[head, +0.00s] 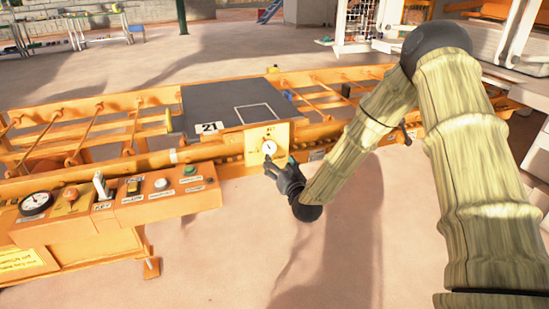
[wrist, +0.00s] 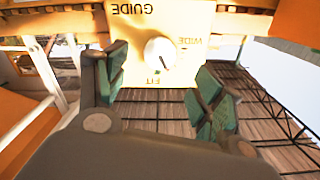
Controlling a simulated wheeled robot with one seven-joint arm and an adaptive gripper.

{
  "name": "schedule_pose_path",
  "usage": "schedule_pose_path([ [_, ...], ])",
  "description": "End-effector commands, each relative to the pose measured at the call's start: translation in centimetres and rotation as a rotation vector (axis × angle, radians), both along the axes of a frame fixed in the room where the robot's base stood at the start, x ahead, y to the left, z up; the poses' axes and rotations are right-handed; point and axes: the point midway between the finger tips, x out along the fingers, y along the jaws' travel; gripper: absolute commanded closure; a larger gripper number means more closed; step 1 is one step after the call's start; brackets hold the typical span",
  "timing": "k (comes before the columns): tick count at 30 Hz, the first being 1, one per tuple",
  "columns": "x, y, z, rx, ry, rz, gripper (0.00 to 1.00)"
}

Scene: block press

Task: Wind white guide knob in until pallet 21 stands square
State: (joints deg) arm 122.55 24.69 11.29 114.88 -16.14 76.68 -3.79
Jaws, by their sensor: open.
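The white guide knob (head: 269,147) sits on a yellow plate on the front of the orange conveyor. In the wrist view the knob (wrist: 160,53) has a dark pointer line, and the plate (wrist: 133,32) shows upside-down lettering: GUIDE, WIDE and what looks like FIT. The pointer lies toward the lower right, near FIT. My gripper (head: 271,165) is open just in front of the knob; in the wrist view its green-padded fingers (wrist: 165,95) stand apart on either side, not touching it. Pallet 21 (head: 215,98) is a dark grey slab on the conveyor with a white square outline; its exact alignment is hard to judge.
An orange control panel (head: 118,212) with a gauge (head: 36,203), a switch and several buttons stands left of my gripper. Roller rails (head: 85,135) run on both sides of the pallet. The floor in front of the conveyor (head: 240,245) is clear.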

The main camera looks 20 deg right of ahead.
Motion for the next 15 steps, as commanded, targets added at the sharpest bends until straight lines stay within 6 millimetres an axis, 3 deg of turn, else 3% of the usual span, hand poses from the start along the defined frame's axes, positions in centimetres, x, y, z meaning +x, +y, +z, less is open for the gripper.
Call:
schedule_pose_path([
  [6, -2.8, -0.1, 0.0, 0.001, 0.002, 0.000, 0.32],
  [15, -3.7, -0.2, 0.0, 0.001, 0.000, -0.001, 0.32],
])
